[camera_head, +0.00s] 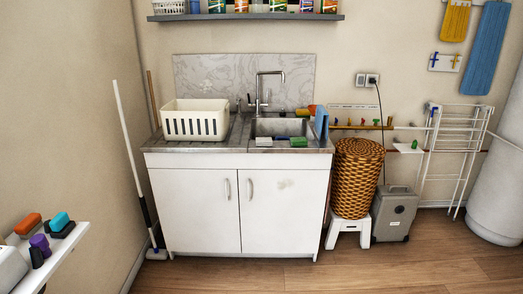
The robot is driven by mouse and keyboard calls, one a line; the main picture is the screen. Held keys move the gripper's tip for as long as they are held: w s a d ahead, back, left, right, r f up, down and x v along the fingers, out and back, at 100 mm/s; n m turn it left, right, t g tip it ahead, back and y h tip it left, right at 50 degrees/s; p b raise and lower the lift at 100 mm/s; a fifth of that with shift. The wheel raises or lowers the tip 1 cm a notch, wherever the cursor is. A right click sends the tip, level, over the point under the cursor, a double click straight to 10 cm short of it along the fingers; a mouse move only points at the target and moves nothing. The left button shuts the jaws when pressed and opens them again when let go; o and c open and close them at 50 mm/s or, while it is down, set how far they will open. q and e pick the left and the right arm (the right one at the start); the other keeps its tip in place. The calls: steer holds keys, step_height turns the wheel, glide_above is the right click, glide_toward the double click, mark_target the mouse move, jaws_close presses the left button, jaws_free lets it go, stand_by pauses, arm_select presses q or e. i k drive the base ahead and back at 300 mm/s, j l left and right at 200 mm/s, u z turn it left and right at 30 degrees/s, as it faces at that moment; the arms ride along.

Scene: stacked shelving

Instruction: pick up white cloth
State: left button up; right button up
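A small white item (263,142) lies on the front rim of the sink (284,127), left of a green sponge (298,142). It may be the folded white cloth, but it is too small to tell. Another white piece (408,148) shows by the wall right of the wicker basket, and I cannot tell whether it is cloth. Neither of my grippers is in view.
A white slotted basket (195,119) stands on the counter left of the sink. A white cabinet (237,205) is below. A wicker basket (357,178) sits on a white stool (348,229). A mop (134,165) leans left. The front floor is clear.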

mark_target(260, 142)
steer(key=i+j, duration=0.1)
steer(key=i, duration=0.25)
steer(key=i+j+z, duration=0.15)
steer(key=i, duration=0.25)
steer(key=i+j, duration=0.1)
steer(key=i, duration=0.25)
